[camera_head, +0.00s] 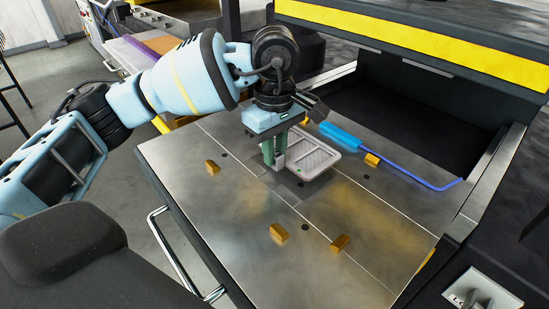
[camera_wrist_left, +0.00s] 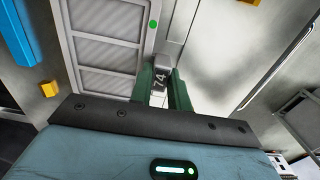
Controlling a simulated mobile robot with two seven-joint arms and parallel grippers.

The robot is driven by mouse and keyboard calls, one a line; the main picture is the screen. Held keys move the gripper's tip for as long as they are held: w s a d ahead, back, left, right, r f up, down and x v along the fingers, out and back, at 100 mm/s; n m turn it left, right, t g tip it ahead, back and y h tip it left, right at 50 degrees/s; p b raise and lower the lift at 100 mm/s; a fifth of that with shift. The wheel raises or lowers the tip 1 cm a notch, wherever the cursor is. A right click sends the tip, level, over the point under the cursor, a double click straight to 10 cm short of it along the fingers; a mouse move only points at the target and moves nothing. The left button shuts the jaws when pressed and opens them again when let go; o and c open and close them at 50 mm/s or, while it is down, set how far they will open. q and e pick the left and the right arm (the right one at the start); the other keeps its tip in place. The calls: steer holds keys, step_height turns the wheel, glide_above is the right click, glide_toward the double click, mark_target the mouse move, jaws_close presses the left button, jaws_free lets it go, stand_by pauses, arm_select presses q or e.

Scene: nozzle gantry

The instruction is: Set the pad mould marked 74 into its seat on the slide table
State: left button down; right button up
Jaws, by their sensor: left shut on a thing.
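The pad mould (camera_head: 318,158) is a light grey, shallow, ribbed tray over the far middle of the slide table (camera_head: 215,215). In the left wrist view the mould (camera_wrist_left: 105,50) shows ribbed panels, a green dot and a grip block marked 74 (camera_wrist_left: 159,78). My left gripper (camera_head: 274,152) points down with its green fingers shut on that block, at the mould's left end. In the wrist view the fingers (camera_wrist_left: 164,88) stand on both sides of it. A dark shadow lies below the mould; I cannot tell whether it touches the table. My right gripper is not in view.
Gold blocks stand on the table, at the left (camera_head: 211,167), front (camera_head: 279,234), front right (camera_head: 340,243) and beside the mould (camera_head: 372,159). A blue tool (camera_head: 340,134) with a blue cable lies behind the mould. A yellow-striped gantry (camera_head: 430,50) overhangs the back.

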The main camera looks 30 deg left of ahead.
arm_select(q)
steer(key=shift+f, duration=1.5)
steer(key=c, duration=1.3)
jaws_free()
step_height(320, 180, up, 12)
steer(key=shift+r, duration=0.2)
